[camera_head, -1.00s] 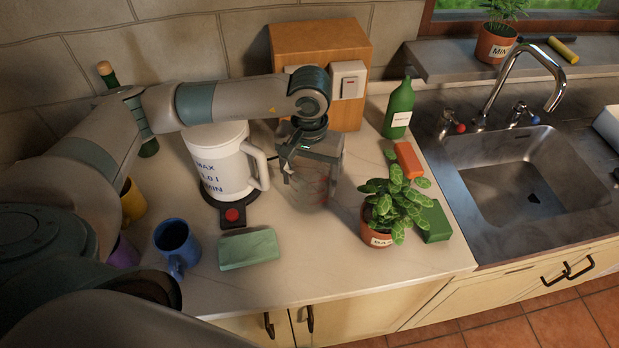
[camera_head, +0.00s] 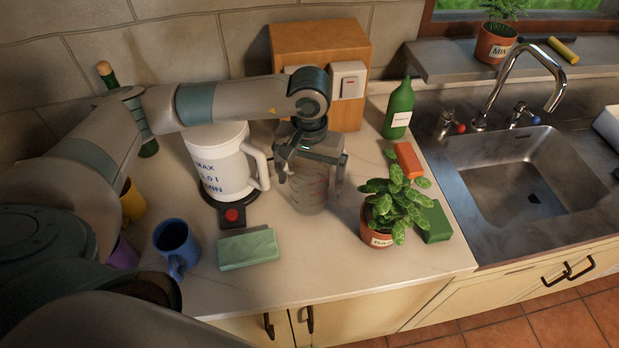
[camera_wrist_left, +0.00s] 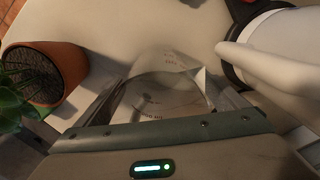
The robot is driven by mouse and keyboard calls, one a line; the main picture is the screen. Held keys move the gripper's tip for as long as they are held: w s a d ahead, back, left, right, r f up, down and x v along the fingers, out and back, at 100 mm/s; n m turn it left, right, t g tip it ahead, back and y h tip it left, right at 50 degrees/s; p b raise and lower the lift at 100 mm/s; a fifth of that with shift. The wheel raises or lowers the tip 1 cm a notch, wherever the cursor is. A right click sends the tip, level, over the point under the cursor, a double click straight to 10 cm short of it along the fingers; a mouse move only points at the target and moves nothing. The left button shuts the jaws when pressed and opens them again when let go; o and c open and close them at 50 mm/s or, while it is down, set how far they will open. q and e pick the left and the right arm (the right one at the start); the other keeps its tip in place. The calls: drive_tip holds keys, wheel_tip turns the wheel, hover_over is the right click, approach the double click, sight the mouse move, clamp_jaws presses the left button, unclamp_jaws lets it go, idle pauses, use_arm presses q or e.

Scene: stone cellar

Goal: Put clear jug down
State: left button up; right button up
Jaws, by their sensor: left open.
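The clear jug (camera_head: 309,190) stands on the counter between the white kettle and the potted plant. It is see-through with faint red markings, and looks upright. My left gripper (camera_head: 312,172) is above and around the jug's upper part, pointing down, with its fingers apart. In the left wrist view the jug (camera_wrist_left: 168,98) shows between the spread fingers of my left gripper (camera_wrist_left: 165,100). Whether a finger still touches the jug is hard to tell. My right gripper is not in view.
The white kettle (camera_head: 220,165) on its dark base is close on the left. A potted plant (camera_head: 388,210) is close on the right. A pale green block (camera_head: 248,249), a blue mug (camera_head: 175,246) and an orange block (camera_head: 407,160) lie around.

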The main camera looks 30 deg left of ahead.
use_arm(q)
drive_tip(key=shift+r+b, duration=0.4)
drive_tip(key=shift+r, duration=0.15)
wheel_tip(320, 180, up, 11)
drive_tip(key=b, duration=0.4)
